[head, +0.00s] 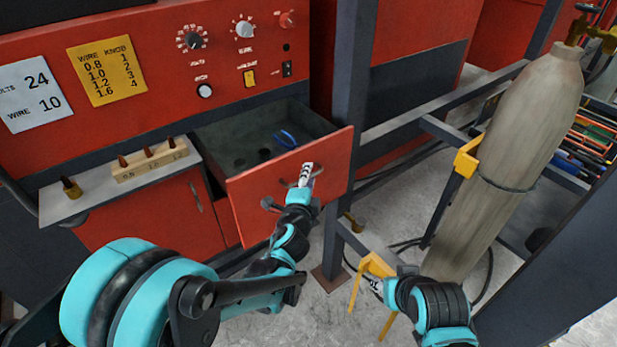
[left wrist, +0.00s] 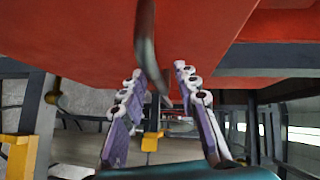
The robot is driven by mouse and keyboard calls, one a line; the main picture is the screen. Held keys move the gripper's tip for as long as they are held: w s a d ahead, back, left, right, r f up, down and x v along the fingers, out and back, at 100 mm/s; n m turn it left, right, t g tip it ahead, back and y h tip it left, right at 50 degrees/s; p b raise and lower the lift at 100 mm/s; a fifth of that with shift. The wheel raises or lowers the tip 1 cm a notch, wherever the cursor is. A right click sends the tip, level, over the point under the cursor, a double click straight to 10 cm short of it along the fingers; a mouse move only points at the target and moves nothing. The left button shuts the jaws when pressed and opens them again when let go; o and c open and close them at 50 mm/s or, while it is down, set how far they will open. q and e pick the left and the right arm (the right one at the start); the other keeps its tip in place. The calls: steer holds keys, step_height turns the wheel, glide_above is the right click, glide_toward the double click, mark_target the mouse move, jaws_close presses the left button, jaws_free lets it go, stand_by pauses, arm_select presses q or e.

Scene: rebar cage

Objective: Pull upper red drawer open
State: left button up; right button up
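The upper red drawer (head: 332,165) stands well open in the head view, its grey inside showing. My left gripper (head: 306,172) is at the drawer's front, by its handle. In the left wrist view, the two fingers of the left gripper (left wrist: 160,78) are spread apart. The dark curved handle (left wrist: 146,38) passes between them, nearer the left finger; I cannot tell whether they touch. The red drawer front (left wrist: 80,40) fills the top of that view. My right gripper (head: 376,286) is low in the head view, its fingers too small and overlapped to read.
Blue-handled pliers (head: 285,138) lie in the drawer. A grey post (head: 350,100) stands close to its right side. A wooden tip block (head: 150,162) sits on the left ledge.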

arm_select(q)
steer(key=shift+s, duration=0.1)
steer(key=v, duration=1.1)
steer(key=shift+s, duration=0.4)
steer(key=s+a+f+n+g+y, duration=0.1)
steer(key=s+a+n+g+y, duration=0.1)
steer(key=a+n, duration=0.4)
steer(key=s+a+f+n+g+y, duration=0.1)
steer(key=s+a+n+g+y, duration=0.2)
steer(key=a, duration=0.5)
steer(key=s+a+f+n+g+h, duration=0.2)
steer(key=s+f+n+g, duration=0.1)
steer(key=s+n, duration=0.6)
steer(key=s+g, duration=0.1)
steer(key=s, duration=0.2)
steer(key=shift+a+f, duration=0.15)
steer(key=shift+f, duration=0.2)
